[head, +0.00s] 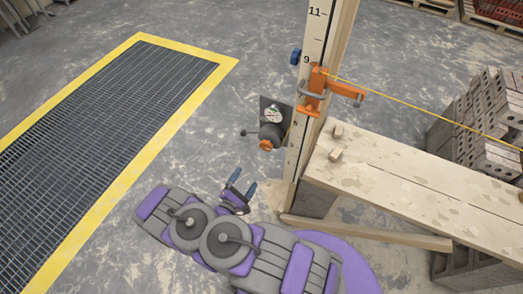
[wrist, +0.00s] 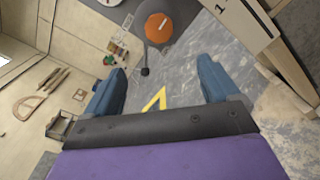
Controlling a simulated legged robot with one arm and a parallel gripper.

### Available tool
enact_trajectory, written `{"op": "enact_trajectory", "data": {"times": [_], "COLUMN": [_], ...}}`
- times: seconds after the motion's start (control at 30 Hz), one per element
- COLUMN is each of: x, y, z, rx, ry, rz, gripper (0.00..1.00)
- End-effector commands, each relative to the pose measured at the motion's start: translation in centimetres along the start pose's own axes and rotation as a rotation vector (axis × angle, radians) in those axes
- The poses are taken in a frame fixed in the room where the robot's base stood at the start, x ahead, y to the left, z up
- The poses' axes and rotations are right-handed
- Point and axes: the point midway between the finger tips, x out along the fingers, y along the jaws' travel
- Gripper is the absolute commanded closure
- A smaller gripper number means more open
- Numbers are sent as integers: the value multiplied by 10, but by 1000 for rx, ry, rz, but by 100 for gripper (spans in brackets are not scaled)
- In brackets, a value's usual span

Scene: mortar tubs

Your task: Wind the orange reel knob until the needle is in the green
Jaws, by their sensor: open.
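The orange reel knob (head: 266,145) sits on the front of a dark round reel (head: 271,132), mounted on a dark plate beside the wooden post. In the wrist view the orange knob (wrist: 159,28) is ahead of my fingers, with a pale mark on its face. A pale dial (head: 274,115) sits above the reel; its needle and green zone are too small to read. A thin lever with a dark ball end (wrist: 145,71) reaches out from the reel. My gripper (head: 240,184) has two blue fingers, apart and empty, short of the knob. The gap between the fingers (wrist: 160,66) shows floor beyond.
The upright numbered post (head: 312,50) carries an orange clamp (head: 316,90) and a taut yellow line. A plank (head: 400,185) rests on blocks at the right, near my arm. A yellow-edged floor grate (head: 110,100) lies left. Bare floor lies between grate and reel.

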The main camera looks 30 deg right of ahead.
Motion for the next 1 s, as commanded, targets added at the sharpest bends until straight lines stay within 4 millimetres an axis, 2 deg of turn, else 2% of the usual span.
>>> {"op": "enact_trajectory", "data": {"times": [0.27, 1.0], "x": [19, 132], "y": [0, 1], "z": [2, 3], "rx": [-13, -7], "ry": [-11, -12], "rz": [7, 5], "gripper": [11, 11]}}
